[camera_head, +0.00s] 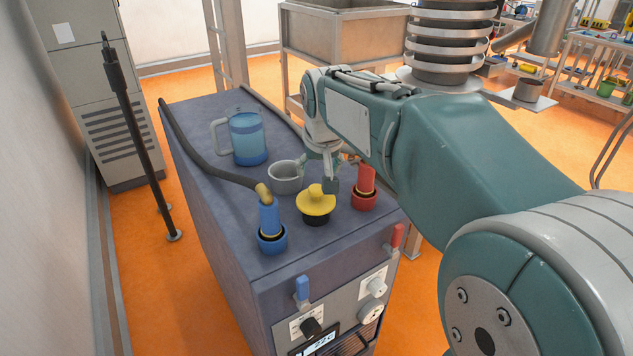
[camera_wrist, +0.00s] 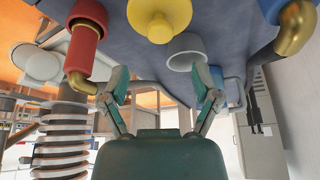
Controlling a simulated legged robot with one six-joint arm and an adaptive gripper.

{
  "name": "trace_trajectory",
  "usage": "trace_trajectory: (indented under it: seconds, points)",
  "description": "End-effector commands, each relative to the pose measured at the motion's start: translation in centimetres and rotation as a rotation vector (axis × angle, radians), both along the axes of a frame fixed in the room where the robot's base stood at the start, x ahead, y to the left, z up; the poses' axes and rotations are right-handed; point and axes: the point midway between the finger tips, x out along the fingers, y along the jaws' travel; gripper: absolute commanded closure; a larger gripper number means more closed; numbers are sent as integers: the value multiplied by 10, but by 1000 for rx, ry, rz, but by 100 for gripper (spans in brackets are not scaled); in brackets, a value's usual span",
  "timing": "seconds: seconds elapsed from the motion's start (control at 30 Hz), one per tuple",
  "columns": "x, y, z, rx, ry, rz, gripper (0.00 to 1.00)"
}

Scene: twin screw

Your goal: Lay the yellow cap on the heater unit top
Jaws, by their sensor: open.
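The yellow cap (camera_head: 316,202), a round disc with a knob on top, sits over a short black fitting near the front of the heater unit top (camera_head: 225,205). In the wrist view the cap (camera_wrist: 158,22) is at the top edge, beyond my fingertips. My gripper (camera_head: 318,178) is just behind the cap in the head view, pointing down, its fingers spread and empty. In the wrist view my gripper (camera_wrist: 160,85) has its two fingers wide apart, with nothing between them. Part of the black fitting is hidden under the cap.
A grey open ring (camera_head: 285,180) stands behind and left of the cap. A blue hose fitting (camera_head: 270,222) stands to the left, a red one (camera_head: 364,190) to the right. A blue jug (camera_head: 248,140) stands farther back, beside a dark hose (camera_head: 190,150).

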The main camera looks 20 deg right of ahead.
Motion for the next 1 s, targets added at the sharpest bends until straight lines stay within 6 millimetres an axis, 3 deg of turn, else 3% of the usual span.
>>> trace_trajectory:
  seconds: [0.2,0.43,0.5,0.57,0.77,1.0]
  points:
    - [-12,1,29,0,0,0,20]
    - [-16,1,34,0,0,1,20]
    - [-26,1,35,0,-5,4,20]
    - [-41,0,34,0,-11,8,20]
    - [-116,-2,20,0,-43,34,20]
    - [-201,-2,-20,-1,-79,64,20]
